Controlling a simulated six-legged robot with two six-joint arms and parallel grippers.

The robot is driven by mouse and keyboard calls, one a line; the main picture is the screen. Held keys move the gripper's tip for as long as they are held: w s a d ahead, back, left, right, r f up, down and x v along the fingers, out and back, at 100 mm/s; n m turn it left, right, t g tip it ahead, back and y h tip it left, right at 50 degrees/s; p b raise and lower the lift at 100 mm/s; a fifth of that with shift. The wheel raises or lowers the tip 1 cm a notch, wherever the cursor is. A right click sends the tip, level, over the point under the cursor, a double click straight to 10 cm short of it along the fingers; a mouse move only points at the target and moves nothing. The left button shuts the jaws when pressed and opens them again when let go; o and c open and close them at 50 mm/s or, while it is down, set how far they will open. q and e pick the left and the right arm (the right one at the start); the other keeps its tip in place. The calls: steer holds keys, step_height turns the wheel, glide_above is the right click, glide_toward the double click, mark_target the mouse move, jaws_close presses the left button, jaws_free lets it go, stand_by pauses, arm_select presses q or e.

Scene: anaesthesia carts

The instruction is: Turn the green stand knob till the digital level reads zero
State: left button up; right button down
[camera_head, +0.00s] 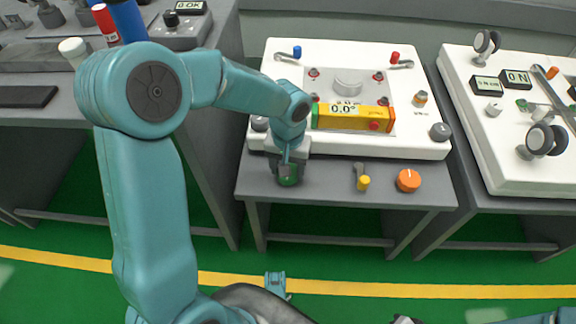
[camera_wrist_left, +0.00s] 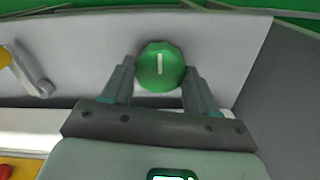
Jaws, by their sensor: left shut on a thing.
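The green knob (camera_head: 287,181) sits at the front left edge of the grey stand, mostly hidden under my left gripper (camera_head: 288,170). In the left wrist view the green knob (camera_wrist_left: 172,78) is between the two fingers of my left gripper (camera_wrist_left: 160,80), its white mark upright in the picture. The gripper is shut on the knob.
An orange knob (camera_head: 408,180) and a yellow-handled lever (camera_head: 362,180) are on the same front edge. The white plate (camera_head: 330,55) carries small red and blue fittings and a grey knob (camera_head: 440,131). Another white panel (camera_head: 500,160) with gauges stands at the right.

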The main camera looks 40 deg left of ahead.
arm_select(q)
steer(key=o, duration=1.1)
steer(key=shift+c, duration=0.2)
steer(key=shift+r, duration=0.1)
step_height(320, 180, up, 16)
steer(key=p, duration=0.6)
steer(key=shift+s, duration=0.1)
